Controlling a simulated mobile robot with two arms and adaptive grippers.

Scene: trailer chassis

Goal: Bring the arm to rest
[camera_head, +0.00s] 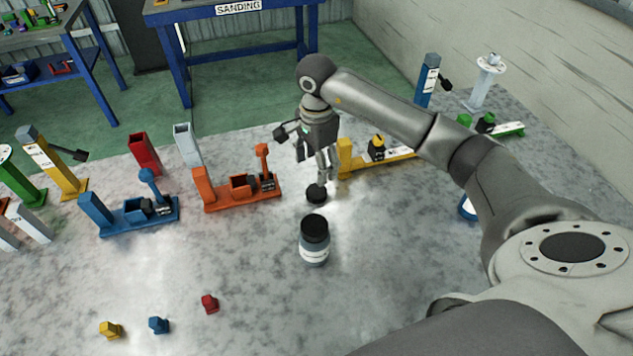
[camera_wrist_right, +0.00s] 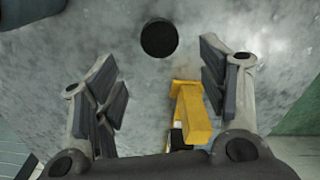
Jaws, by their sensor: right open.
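My right arm (camera_head: 400,112) reaches in from the right over the grey speckled table. My right gripper (camera_head: 325,178) points down, open, above a small black disc (camera_head: 316,194). In the right wrist view the gripper (camera_wrist_right: 165,95) has its fingers spread with nothing between them. The black disc (camera_wrist_right: 159,38) lies ahead of the fingers there. A yellow assembly (camera_head: 385,158) stands just right of the gripper; its yellow upright (camera_wrist_right: 192,112) shows near the right finger in the wrist view. My left gripper is not in view.
A dark jar (camera_head: 314,240) stands in front of the gripper. An orange assembly (camera_head: 238,190) and a blue one (camera_head: 135,213) stand to the left. Small yellow (camera_head: 110,330), blue (camera_head: 159,325) and red (camera_head: 209,304) pieces lie near the front. The table's front middle is clear.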

